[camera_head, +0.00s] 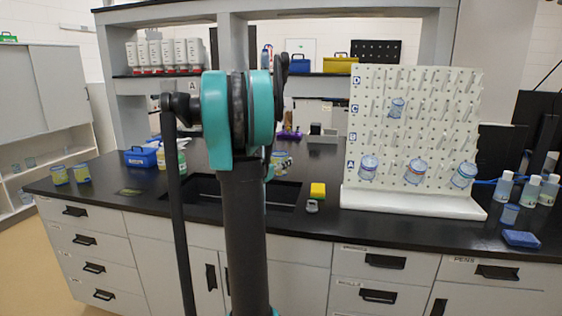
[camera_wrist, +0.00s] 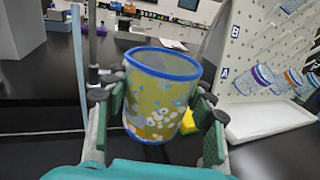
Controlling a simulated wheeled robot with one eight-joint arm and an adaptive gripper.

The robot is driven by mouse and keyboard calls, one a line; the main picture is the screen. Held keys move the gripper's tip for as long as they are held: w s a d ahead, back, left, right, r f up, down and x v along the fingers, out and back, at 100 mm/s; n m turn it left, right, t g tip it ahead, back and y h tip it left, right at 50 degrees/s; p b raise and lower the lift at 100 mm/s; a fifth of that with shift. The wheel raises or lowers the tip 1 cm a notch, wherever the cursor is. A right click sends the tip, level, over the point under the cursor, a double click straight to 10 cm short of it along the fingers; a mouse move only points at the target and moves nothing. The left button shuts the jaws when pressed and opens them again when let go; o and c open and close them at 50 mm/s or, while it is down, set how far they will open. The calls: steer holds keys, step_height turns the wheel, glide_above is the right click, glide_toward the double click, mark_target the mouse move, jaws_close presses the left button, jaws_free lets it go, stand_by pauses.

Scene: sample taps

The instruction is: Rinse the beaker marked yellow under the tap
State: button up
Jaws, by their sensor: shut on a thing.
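The yellow-marked beaker (camera_wrist: 155,98), with a blue rim and pale blotches on its side, fills the middle of the wrist view. My gripper (camera_wrist: 158,112) is shut on it, with green pads on both sides; the beaker's mouth faces up and looks slightly tilted. In the head view the beaker (camera_head: 281,160) shows only partly behind my arm, above the back edge of the black sink (camera_head: 285,194). I cannot make out the tap for certain; a thin upright post (camera_wrist: 92,35) stands behind the beaker in the wrist view.
A white pegboard (camera_head: 415,125) with several beakers stands right of the sink. A yellow sponge (camera_head: 318,190) lies between them. Two yellow-marked beakers (camera_head: 60,176) (camera_head: 82,173) stand at the counter's left. Bottles (camera_head: 504,187) and a blue box (camera_head: 520,239) are far right.

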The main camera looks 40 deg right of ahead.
steer(key=w+f, duration=0.2)
steer(key=w, duration=0.8)
steer(key=shift+d+f, duration=0.25)
steer(key=shift+d, duration=0.15)
steer(key=shift+w+d, duration=0.1)
steer(key=shift+w, duration=0.8)
steer(key=shift+s, duration=0.1)
stand_by(1.9)
steer(key=shift+s+a+r, duration=0.2)
steer(key=shift+s+r, duration=0.3)
steer(key=shift+s, duration=1.85)
steer(key=shift+s+a+r, duration=0.15)
steer(key=shift+s+r, duration=0.4)
steer(key=shift+s, duration=1.75)
steer(key=shift+s+a+r, duration=0.2)
steer(key=shift+s+r, duration=0.3)
steer(key=shift+s, duration=1.85)
